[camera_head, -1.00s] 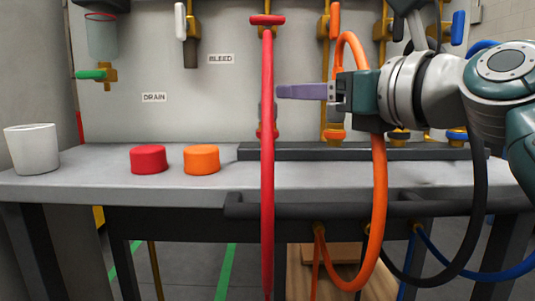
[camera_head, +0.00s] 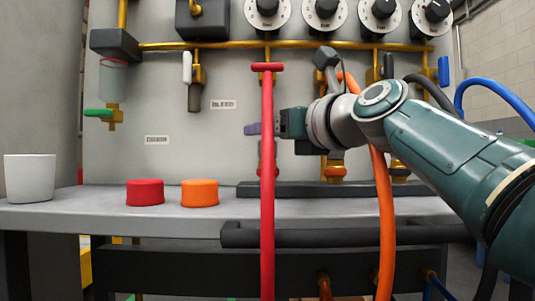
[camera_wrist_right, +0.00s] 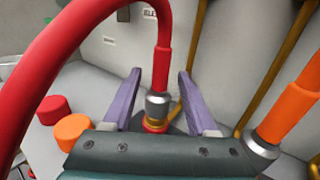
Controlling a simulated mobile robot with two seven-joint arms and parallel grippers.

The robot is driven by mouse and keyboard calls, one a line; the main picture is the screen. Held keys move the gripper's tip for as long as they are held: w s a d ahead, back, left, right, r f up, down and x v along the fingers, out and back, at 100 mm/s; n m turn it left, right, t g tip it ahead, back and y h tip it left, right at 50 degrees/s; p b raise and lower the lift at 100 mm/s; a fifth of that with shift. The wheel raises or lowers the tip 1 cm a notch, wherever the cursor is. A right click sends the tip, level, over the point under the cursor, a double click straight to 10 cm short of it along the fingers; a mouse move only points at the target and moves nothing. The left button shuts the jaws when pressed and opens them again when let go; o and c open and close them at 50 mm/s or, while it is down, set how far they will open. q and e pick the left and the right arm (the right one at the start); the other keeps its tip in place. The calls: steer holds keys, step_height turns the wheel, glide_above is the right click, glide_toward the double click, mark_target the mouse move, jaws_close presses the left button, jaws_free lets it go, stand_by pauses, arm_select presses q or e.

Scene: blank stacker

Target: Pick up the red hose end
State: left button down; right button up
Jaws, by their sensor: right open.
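The red hose (camera_head: 267,220) hangs as a long vertical run in front of the panel in the head view. In the right wrist view it arches over from the left, and its red end (camera_wrist_right: 162,72) points down into a grey metal collar (camera_wrist_right: 157,105) above a gold fitting. My right gripper (camera_wrist_right: 159,80) is open, with one purple finger on each side of the hose end and collar and gaps showing. In the head view the right gripper (camera_head: 252,129) reaches left behind the hanging hose, which hides part of its fingers. My left gripper is out of view.
An orange hose (camera_head: 385,220) hangs close to the right arm; its end (camera_wrist_right: 290,110) is right of the gripper. A red cap (camera_head: 145,192), an orange cap (camera_head: 199,193) and a white cup (camera_head: 30,178) stand on the bench. Gold pipes and gauges (camera_head: 326,10) are above.

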steer(key=shift+w+a, duration=0.25)
steer(key=shift+w, duration=0.05)
jaws_close()
stand_by(0.4)
stand_by(0.3)
